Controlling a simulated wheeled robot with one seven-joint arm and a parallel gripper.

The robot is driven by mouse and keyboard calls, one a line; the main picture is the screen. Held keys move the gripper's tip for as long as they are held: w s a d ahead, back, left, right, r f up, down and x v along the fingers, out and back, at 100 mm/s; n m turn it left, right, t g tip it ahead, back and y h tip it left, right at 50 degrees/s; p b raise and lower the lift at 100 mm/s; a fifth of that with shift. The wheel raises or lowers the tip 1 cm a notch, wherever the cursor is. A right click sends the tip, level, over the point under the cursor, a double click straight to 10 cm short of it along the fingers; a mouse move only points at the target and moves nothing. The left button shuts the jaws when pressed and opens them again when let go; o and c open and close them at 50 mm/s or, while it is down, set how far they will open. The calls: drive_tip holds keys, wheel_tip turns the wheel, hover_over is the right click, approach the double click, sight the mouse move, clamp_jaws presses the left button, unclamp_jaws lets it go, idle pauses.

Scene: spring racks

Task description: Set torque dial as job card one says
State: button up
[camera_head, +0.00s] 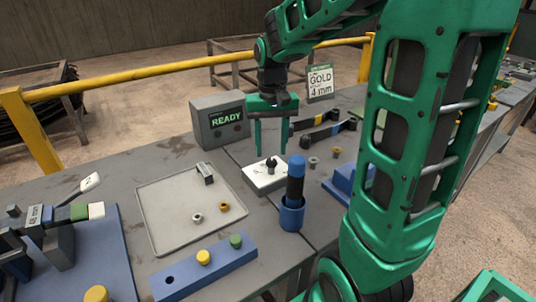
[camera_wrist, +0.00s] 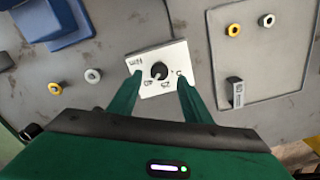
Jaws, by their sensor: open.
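The torque dial is a white square plate (camera_head: 262,181) with a black round knob (camera_head: 271,163), on the grey bench below my gripper. In the wrist view, the plate (camera_wrist: 150,56) carries dark marks around the knob (camera_wrist: 159,71); its numbers and setting are too small to read surely. My gripper (camera_head: 270,150) points down, open and empty. In the wrist view its fingertips (camera_wrist: 160,80) lie either side of the knob, apparently not touching it. A job card (camera_head: 320,82) stands behind, reading "GOLD" and "4 mm"; its smaller middle line is unclear.
A blue cylindrical tool (camera_head: 296,178) stands upright in a blue holder right of the dial. A grey box (camera_head: 218,120) shows "READY" behind. A shallow tray (camera_head: 155,220) with small rings lies left. A blue block (camera_head: 205,268) with yellow and green pegs lies in front.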

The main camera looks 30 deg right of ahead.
sight(271, 160)
wheel_tip(271, 160, up, 7)
drive_tip(key=shift+r, duration=0.2)
idle(0.6)
drive_tip(key=s+d+f, duration=0.1)
drive_tip(key=s+f, duration=0.2)
drive_tip(key=s, duration=0.4)
drive_tip(key=s+d+f+m, duration=0.1)
drive_tip(key=s+f, duration=0.1)
drive_tip(key=s, duration=0.6)
drive_tip(key=s+d+f, duration=0.1)
drive_tip(key=s+f, duration=0.2)
drive_tip(key=s, duration=0.5)
drive_tip(key=shift+d+f, duration=0.15)
drive_tip(key=shift+f, duration=0.2)
drive_tip(key=shift+w, duration=0.1)
drive_tip(key=shift+w+f, duration=0.25)
drive_tip(key=shift+w, duration=0.25)
